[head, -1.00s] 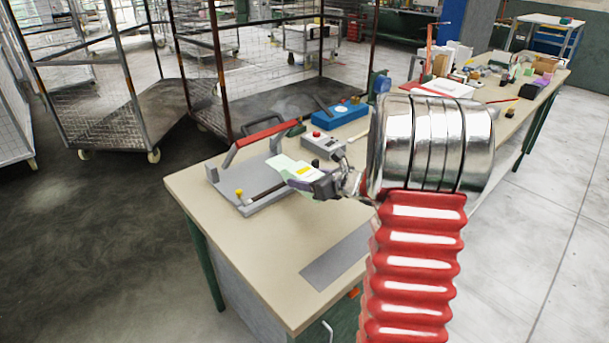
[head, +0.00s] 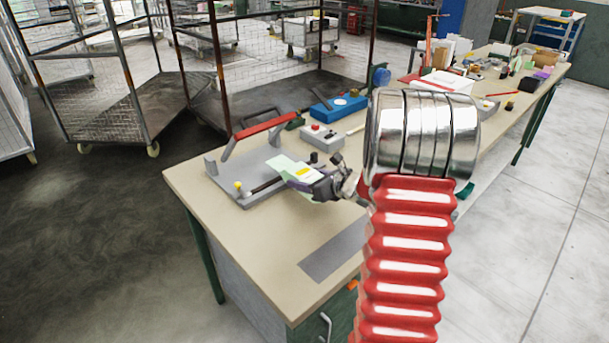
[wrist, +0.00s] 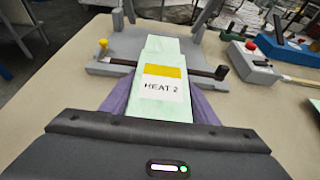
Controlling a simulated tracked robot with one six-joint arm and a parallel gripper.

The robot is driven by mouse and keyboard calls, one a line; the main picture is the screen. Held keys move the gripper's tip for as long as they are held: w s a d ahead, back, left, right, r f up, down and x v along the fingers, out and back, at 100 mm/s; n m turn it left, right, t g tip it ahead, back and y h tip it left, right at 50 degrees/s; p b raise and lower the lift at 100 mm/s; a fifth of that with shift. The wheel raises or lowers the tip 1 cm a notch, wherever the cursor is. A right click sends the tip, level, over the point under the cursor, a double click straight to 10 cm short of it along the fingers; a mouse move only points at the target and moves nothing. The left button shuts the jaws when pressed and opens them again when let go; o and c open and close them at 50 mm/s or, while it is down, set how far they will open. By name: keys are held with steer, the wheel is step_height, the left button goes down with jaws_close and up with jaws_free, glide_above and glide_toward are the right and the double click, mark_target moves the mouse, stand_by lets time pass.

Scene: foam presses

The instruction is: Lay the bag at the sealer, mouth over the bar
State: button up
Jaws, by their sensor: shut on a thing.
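The bag (head: 285,165) is pale green, with a yellow patch and a white label reading "HEAT 2" in the wrist view (wrist: 160,108). My gripper (head: 300,184) is shut on the bag's near end, with purple fingers on both sides of it. The sealer (head: 228,184) is a grey plate with a dark bar (wrist: 122,62) across its front and a red-handled arm (head: 264,127) raised. The bag's far end reaches across the bar onto the plate side in the wrist view. I cannot tell whether the bag touches the bar.
A grey control box (head: 321,137) with a red button and a blue device (head: 338,108) stand behind the sealer. A grey flat patch (head: 332,252) lies on the bench (head: 245,262) nearer me. Wire trolleys (head: 105,105) stand beyond. The bench's front left is clear.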

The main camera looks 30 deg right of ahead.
mark_target(306, 201)
steer(key=shift+f, duration=2.85)
steer(key=o, duration=1.1)
steer(key=shift+s, duration=0.1)
steer(key=v, duration=1.3)
steer(key=shift+s+d, duration=0.1)
steer(key=shift+s, duration=0.25)
